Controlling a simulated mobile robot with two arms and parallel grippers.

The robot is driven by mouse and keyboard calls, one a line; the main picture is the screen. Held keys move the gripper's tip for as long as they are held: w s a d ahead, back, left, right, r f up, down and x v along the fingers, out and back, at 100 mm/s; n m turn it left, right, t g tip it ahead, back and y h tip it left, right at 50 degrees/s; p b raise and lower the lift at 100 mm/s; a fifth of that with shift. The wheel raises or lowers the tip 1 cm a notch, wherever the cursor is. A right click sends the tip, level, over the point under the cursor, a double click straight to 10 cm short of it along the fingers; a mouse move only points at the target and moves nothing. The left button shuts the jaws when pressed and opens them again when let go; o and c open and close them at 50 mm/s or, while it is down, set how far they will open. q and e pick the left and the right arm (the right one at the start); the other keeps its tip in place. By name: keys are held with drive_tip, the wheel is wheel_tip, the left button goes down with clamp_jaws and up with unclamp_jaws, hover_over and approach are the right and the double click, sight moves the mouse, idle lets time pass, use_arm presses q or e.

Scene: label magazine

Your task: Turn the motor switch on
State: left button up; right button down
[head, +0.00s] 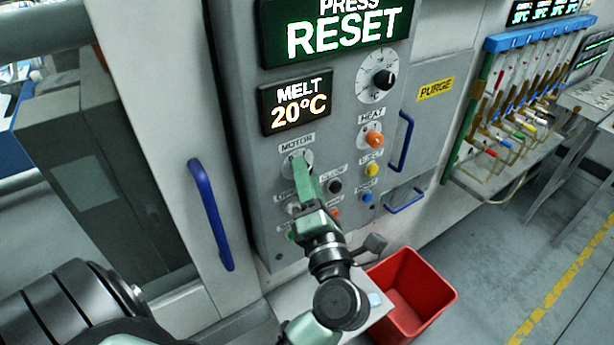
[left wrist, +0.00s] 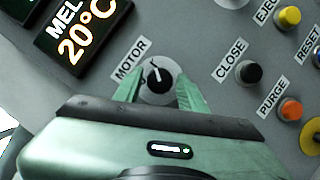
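The motor switch (left wrist: 155,76) is a small black knob with a white pointer line on a round pale dial, under the MOTOR label (left wrist: 131,60). In the left wrist view its pointer is tilted slightly left of the picture's upward direction. My left gripper (left wrist: 158,88) is open, with one green finger on each side of the dial and nothing held. I cannot tell whether the fingers touch the knob. In the head view the left gripper (head: 302,164) covers much of the motor dial (head: 288,157). My right gripper is not in view.
The grey panel carries a RESET display (head: 345,32), a MELT 20°C display (head: 297,104), an orange HEAT knob (head: 373,139) and a black CLOSE button (left wrist: 249,72). A blue handle (head: 211,215) stands left of it. A red bin (head: 437,306) is below right.

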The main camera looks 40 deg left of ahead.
use_arm(q)
drive_tip(key=shift+o, duration=0.2)
drive_tip(key=b+v, duration=0.4)
drive_tip(key=v, duration=0.4)
drive_tip(key=shift+w, duration=0.1)
idle(0.4)
